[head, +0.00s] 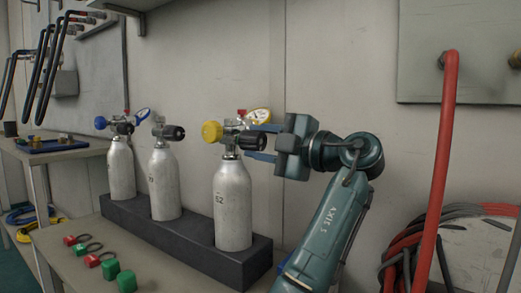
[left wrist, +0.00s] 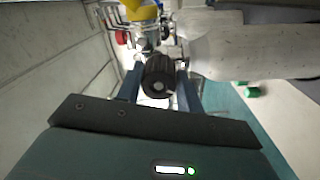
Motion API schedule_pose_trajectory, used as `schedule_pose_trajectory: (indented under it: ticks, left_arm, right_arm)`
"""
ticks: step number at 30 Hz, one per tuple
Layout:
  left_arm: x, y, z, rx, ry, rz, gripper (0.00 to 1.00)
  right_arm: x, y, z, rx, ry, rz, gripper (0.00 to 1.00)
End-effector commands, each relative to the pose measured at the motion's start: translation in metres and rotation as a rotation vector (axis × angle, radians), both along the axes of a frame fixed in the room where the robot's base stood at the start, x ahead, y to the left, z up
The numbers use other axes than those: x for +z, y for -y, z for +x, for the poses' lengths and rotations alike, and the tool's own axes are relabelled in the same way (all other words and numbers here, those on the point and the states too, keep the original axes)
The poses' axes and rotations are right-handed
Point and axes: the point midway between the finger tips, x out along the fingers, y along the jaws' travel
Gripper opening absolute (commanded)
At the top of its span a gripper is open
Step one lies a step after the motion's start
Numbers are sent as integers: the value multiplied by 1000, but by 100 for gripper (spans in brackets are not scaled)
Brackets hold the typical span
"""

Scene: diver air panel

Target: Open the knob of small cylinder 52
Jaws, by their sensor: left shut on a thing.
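Small cylinder 52 (head: 232,205) is silver and stands upright at the right end of the dark rack. Its valve carries a yellow knob (head: 211,132) on the left and a black ribbed knob (head: 253,141) on the right. My left gripper (head: 262,142) comes from the right with its two blue fingers, one above and one below the black knob. In the left wrist view the black knob (left wrist: 160,76) sits between the fingers, and the gripper is shut on it. The cylinder's body (left wrist: 250,45) lies to the right there. My right gripper is not in view.
Two more silver cylinders, one at far left (head: 121,168) and one in the middle (head: 163,182), share the rack (head: 193,232). Red and green fittings (head: 109,269) lie on the bench in front. A red pipe (head: 440,170) and coiled hoses (head: 405,250) are at right.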

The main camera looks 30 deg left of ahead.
Motion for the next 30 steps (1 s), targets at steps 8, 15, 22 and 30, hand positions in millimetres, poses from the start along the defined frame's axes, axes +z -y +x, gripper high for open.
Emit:
schedule_pose_trajectory:
  ticks: [8,15,22,30]
  left_arm:
    - [0,-1,0,2,237,-30,14]
    - [0,-1,0,1,384,-51,14]
    - [1,-1,1,1,458,-61,14]
    - [1,-1,1,0,484,-66,14]
  right_arm:
    - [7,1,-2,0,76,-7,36]
    - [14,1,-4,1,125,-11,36]
    - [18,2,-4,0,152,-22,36]
    - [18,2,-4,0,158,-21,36]
